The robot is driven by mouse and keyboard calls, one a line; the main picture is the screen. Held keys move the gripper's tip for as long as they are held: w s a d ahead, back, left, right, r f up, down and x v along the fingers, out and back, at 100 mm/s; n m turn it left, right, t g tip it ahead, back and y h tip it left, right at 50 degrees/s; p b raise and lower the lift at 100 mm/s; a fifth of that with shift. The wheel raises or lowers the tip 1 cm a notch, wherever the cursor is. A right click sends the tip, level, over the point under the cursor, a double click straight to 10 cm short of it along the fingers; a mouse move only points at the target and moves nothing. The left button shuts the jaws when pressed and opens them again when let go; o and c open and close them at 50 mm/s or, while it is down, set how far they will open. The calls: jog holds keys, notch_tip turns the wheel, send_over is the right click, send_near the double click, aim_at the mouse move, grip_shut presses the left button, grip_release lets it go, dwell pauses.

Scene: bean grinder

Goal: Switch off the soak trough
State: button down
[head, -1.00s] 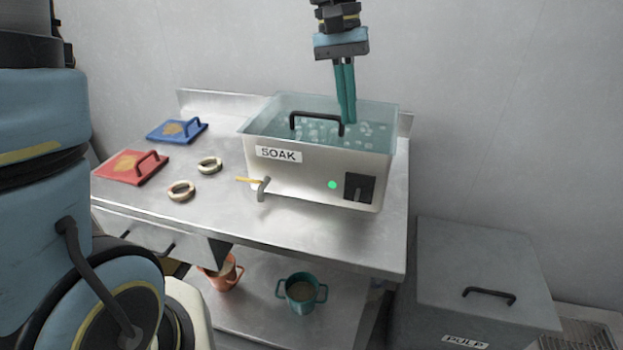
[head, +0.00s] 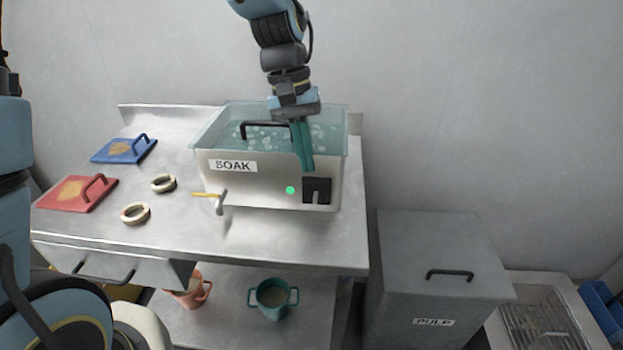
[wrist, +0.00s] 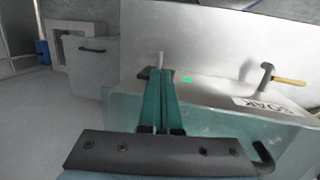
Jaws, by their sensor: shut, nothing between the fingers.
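The soak trough (head: 255,190) is a metal box labelled SOAK with bubbling water under a clear lid with a black handle. A green light (head: 290,190) glows on its front. Right of the light is a dark switch plate (head: 317,197) with a pale lever; the lever (wrist: 160,59) also shows in the wrist view. My gripper (head: 305,169) is shut and empty, its teal fingers pointing down at the front right rim, just above the switch plate in the picture. In the wrist view my gripper's fingertips (wrist: 161,72) overlap the plate; I cannot tell whether they touch it.
A yellow-handled tap (head: 219,200) sticks out of the trough's front left. Red (head: 72,194) and blue (head: 122,150) lids and two rings lie on the counter (head: 250,238) at left. A grey PULP bin (head: 440,270) stands right. A teal mug (head: 272,297) sits on the lower shelf.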

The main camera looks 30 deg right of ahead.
aim_at(316, 198)
jog(key=p+x, duration=0.1)
jog(key=x, duration=0.4)
jog(key=shift+f, duration=0.35)
